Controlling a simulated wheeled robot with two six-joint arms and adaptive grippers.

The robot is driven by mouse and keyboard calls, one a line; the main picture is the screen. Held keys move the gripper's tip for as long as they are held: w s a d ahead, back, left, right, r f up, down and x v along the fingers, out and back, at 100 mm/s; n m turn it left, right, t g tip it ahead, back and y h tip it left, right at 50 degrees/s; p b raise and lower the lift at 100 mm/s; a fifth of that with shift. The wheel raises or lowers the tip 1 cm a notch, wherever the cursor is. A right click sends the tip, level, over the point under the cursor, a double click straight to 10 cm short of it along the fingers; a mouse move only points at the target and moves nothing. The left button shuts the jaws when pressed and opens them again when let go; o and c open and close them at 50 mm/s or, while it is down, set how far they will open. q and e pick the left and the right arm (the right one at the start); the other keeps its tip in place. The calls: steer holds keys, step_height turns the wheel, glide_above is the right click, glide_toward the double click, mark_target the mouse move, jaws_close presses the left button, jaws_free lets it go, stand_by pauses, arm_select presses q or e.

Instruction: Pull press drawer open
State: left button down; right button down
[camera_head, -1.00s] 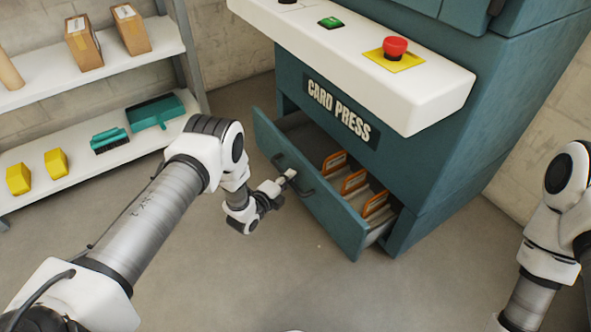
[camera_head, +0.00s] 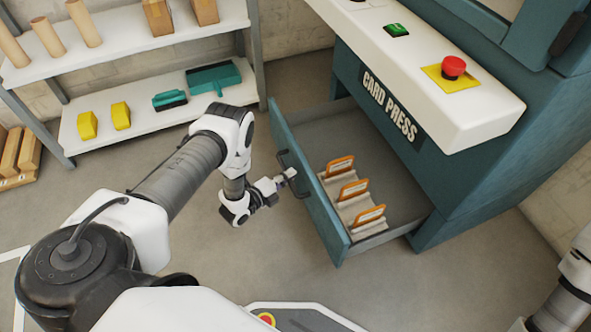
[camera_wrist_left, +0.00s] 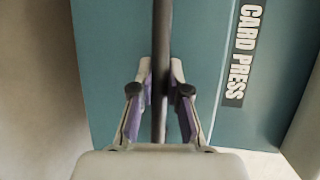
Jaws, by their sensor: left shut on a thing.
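The press drawer (camera_head: 318,204) is a teal drawer pulled well out below the CARD PRESS label on the teal press (camera_head: 462,178). Its inside shows several orange-rimmed cards (camera_head: 353,188) standing in a light holder near the front panel. My left gripper (camera_head: 287,177) is shut on the dark drawer handle (camera_head: 297,186) at the front panel. In the left wrist view the dark handle bar (camera_wrist_left: 161,70) runs between the two fingers (camera_wrist_left: 160,95). Part of my right arm shows at the lower right edge; its gripper is out of view.
A white shelf (camera_head: 150,125) at the left holds yellow blocks (camera_head: 104,121), a teal dustpan (camera_head: 213,77), a brush and boxes. The press's white ledge (camera_head: 420,65) with a red button (camera_head: 453,67) overhangs the drawer. Floor in front of the drawer is clear.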

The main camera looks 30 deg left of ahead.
arm_select(q)
steer(key=shift+s+a, duration=0.1)
steer(key=shift+s, duration=0.05)
steer(key=c, duration=1.1)
jaws_free()
steer(key=shift+c, duration=0.2)
steer(key=v, duration=1.2)
steer(key=shift+f, duration=0.1)
